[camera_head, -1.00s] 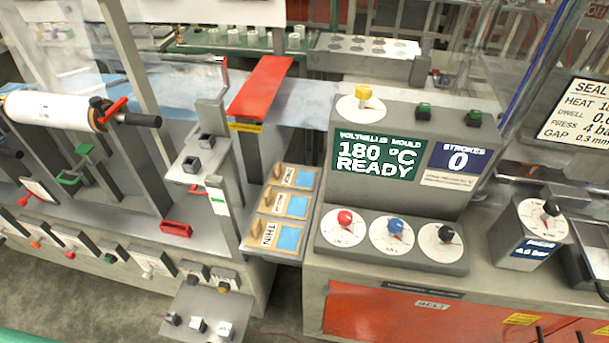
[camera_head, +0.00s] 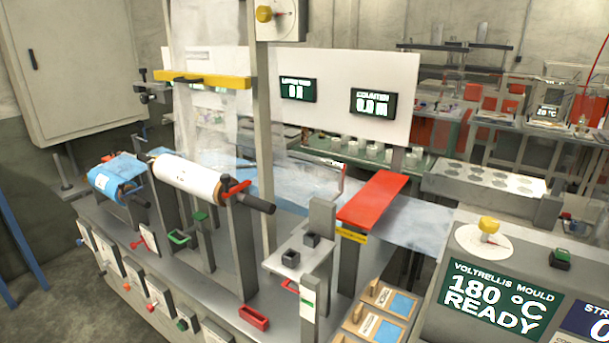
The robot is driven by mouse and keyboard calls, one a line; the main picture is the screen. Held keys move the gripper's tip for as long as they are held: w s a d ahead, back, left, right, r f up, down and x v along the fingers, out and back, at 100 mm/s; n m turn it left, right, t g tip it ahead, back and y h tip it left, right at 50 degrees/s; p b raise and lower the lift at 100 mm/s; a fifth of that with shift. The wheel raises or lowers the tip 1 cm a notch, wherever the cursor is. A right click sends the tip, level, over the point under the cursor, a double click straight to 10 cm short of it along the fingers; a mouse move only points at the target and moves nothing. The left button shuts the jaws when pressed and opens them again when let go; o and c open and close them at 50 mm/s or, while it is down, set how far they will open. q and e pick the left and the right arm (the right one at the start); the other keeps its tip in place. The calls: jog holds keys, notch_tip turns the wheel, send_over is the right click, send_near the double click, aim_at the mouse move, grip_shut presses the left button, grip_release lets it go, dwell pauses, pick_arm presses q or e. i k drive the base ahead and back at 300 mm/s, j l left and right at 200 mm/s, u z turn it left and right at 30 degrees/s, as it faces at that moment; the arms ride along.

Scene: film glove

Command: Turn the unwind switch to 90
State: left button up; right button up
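No label reading unwind can be made out, so I cannot tell which switch is the unwind switch. A row of small switch plates runs along the machine's front at the lower left, including one with an orange-red knob (camera_head: 152,306) and one with a green knob (camera_head: 182,325). Their markings are too small to read. A dial with a yellow knob (camera_head: 264,14) is on the post at the top. A blue film roll (camera_head: 116,180) and a white roll (camera_head: 187,179) sit on the machine above the row. Neither of my grippers is in view.
Displays on the white board read "0 N" (camera_head: 298,89) and "0.0 m" (camera_head: 373,102). A red plate (camera_head: 374,198) stands right of the middle. The mould console (camera_head: 500,297) reads "180 °C READY". A grey cabinet (camera_head: 80,65) is at the left; bare floor shows beside the machine.

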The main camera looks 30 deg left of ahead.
aim_at(150, 307)
jog(key=u, duration=2)
jog(key=i+j+z, duration=0.3)
jog(key=j, duration=0.3)
jog(key=i+j+z, duration=0.2)
jog(key=i+j, duration=0.05)
jog(key=j, duration=0.05)
